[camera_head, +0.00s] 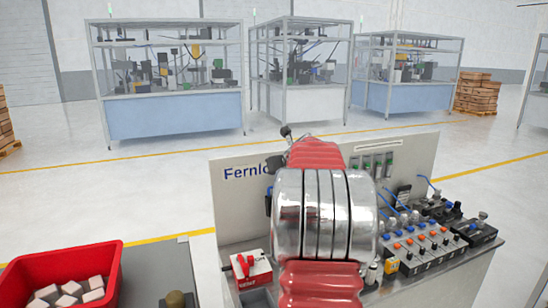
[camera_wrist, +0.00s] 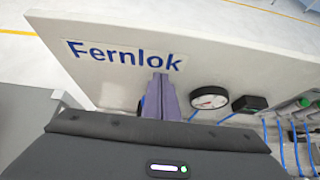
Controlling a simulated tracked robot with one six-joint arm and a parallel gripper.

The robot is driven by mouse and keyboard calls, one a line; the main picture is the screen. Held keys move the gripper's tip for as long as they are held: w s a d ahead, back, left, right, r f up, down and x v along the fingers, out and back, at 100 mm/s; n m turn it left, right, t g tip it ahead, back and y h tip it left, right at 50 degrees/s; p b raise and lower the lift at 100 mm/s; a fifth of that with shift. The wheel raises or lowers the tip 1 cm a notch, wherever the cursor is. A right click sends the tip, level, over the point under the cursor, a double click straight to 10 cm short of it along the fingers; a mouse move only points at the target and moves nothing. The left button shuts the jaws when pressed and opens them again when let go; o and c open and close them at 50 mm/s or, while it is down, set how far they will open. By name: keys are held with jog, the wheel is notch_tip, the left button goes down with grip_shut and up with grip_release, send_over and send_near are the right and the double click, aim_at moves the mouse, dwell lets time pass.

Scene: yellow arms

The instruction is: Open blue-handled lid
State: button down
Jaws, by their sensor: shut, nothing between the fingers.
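My gripper (camera_wrist: 160,80) shows in the wrist view as two purple-grey fingers pressed together, with nothing between them. It points toward the white panel (camera_wrist: 110,80), just below and right of the "Fernlok" lettering. Small blue patches show on both sides of the fingers, mostly hidden by them. I cannot tell whether they are the blue-handled lid or hoses. In the head view, my red and silver arm covers the middle of the bench, and a sliver of blue shows at its left edge. No lid can be made out clearly in either view.
A round gauge (camera_wrist: 209,98) is on the panel right of my fingers. A red and white box (camera_head: 252,270) stands left of my arm. Valve blocks with blue hoses (camera_head: 425,240) crowd the bench's right side. A red bin (camera_head: 108,262) with pale blocks is at left.

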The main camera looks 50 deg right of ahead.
jog(key=shift+w+d+r, duration=0.2)
jog(key=shift+w+r, duration=0.1)
jog(key=shift+r, duration=0.5)
jog(key=shift+w+d+r, duration=0.2)
jog(key=shift+w+r, duration=0.1)
jog(key=shift+r, duration=0.55)
jog(key=shift+w+d+r, duration=0.2)
jog(key=shift+w+r, duration=0.1)
jog(key=shift+r, duration=0.5)
